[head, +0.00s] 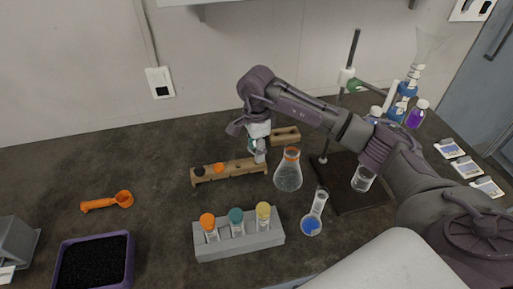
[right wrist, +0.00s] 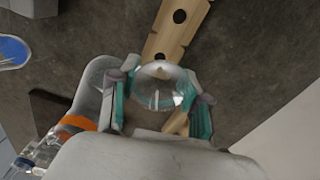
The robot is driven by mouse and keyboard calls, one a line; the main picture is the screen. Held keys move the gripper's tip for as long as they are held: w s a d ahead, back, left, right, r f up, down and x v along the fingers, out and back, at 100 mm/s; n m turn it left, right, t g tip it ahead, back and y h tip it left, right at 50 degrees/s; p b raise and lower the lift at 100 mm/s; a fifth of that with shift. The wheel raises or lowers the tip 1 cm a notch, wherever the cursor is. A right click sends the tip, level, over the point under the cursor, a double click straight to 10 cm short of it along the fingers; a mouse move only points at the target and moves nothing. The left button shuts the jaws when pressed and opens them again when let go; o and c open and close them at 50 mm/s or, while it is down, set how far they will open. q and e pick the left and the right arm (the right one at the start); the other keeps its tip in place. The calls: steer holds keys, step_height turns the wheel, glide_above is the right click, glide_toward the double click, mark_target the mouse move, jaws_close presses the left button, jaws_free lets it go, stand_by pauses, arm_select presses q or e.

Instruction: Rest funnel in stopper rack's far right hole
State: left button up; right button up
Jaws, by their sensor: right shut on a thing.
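The stopper rack (head: 236,170) is a low wooden bar in the middle of the bench. A black stopper and an orange stopper sit towards its left end. My right gripper (head: 257,150) is over the rack's right end, fingers pointing down. In the right wrist view the gripper (right wrist: 160,100) is shut on the clear glass funnel (right wrist: 160,86), with a teal-padded finger on each side. The rack (right wrist: 186,28) runs upward from behind the funnel, with two dark holes showing. The funnel's stem is hidden, and I cannot tell whether it is in the hole. My left gripper is not in view.
A conical flask with an orange collar (head: 289,172) stands close right of the rack. A grey rack with capped tubes (head: 240,243) is in front. A small wooden block (head: 286,135) lies behind. A retort stand (head: 353,62) is at right. Bench left of the rack is mostly clear.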

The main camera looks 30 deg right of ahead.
steer(key=shift+f+b, duration=0.2)
steer(key=shift+b, duration=0.15)
stand_by(0.5)
steer(key=shift+f, duration=0.15)
stand_by(0.3)
steer(key=shift+f+b, duration=0.9)
steer(key=shift+f+b, duration=0.4)
steer(key=shift+b, duration=0.05)
steer(key=shift+f+b, duration=0.25)
steer(key=shift+b, duration=0.35)
stand_by(2.2)
steer(key=o, duration=1.2)
steer(key=shift+r, duration=0.1)
steer(key=shift+r+p, duration=1.75)
steer(key=shift+r, duration=1.15)
